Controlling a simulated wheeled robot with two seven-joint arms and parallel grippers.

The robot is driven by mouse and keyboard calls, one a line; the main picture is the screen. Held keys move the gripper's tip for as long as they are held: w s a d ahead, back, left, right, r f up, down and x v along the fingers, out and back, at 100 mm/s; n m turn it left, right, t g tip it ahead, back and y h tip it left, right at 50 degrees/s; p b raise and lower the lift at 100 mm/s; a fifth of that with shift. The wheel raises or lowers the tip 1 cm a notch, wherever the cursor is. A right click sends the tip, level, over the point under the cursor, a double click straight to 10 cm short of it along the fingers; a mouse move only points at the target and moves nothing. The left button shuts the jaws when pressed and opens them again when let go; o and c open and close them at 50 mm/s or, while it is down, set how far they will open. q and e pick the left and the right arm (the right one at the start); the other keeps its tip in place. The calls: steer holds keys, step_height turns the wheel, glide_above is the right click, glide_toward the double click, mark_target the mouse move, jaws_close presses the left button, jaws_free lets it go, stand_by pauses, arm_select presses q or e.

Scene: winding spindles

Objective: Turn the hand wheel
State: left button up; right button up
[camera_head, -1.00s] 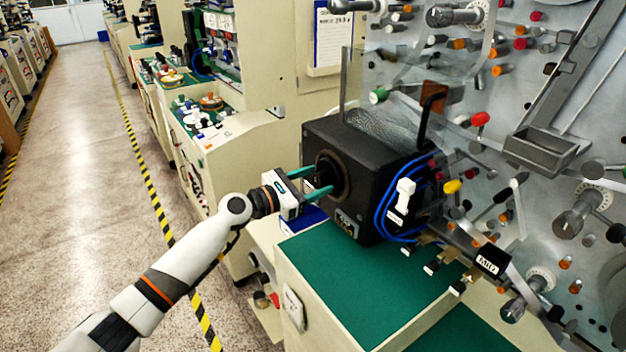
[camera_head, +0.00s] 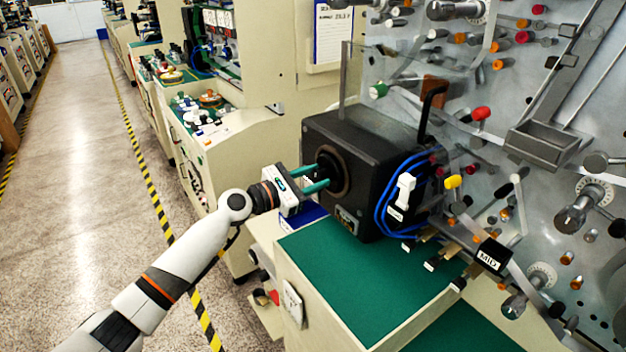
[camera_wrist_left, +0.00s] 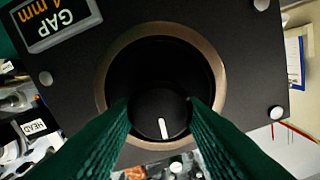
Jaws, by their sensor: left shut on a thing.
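The hand wheel is a round black knob (camera_wrist_left: 158,108) with a white pointer line, set in a round bronze-rimmed opening on the side of a black box. In the head view the knob (camera_head: 328,164) shows on the box's left face, partly behind the fingers. My left gripper (camera_head: 322,177) reaches it from the left, its two green fingers on either side of the knob. In the left wrist view the fingers (camera_wrist_left: 160,112) close on the knob's sides, with the white line pointing down between them, slightly to the right. My right gripper is not in view.
The black box (camera_head: 375,160) stands on a green-topped bench (camera_head: 345,280), with blue cables (camera_head: 382,205) on its right side. A grey panel with many pegs rises at the right. A floor aisle with striped tape lies open at the left.

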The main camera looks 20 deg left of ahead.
arm_select(q)
steer(key=m+b, duration=0.2)
steer(key=m, duration=0.1)
steer(key=m+b, duration=0.1)
steer(key=m, duration=0.1)
steer(key=shift+s+f, duration=0.1)
steer(key=shift+f, duration=0.15)
steer(key=m+b, duration=0.3)
steer(key=m, duration=0.1)
steer(key=shift+d+f+m+b, duration=0.1)
steer(key=shift+f+m+b, duration=0.05)
steer(key=shift+m+b, duration=0.25)
steer(key=m+b, duration=0.4)
steer(key=shift+f+m, duration=0.1)
steer(key=shift+m, duration=0.2)
steer(key=shift+m+b, duration=1.85)
steer(key=shift+m, duration=0.65)
steer(key=o, duration=1)
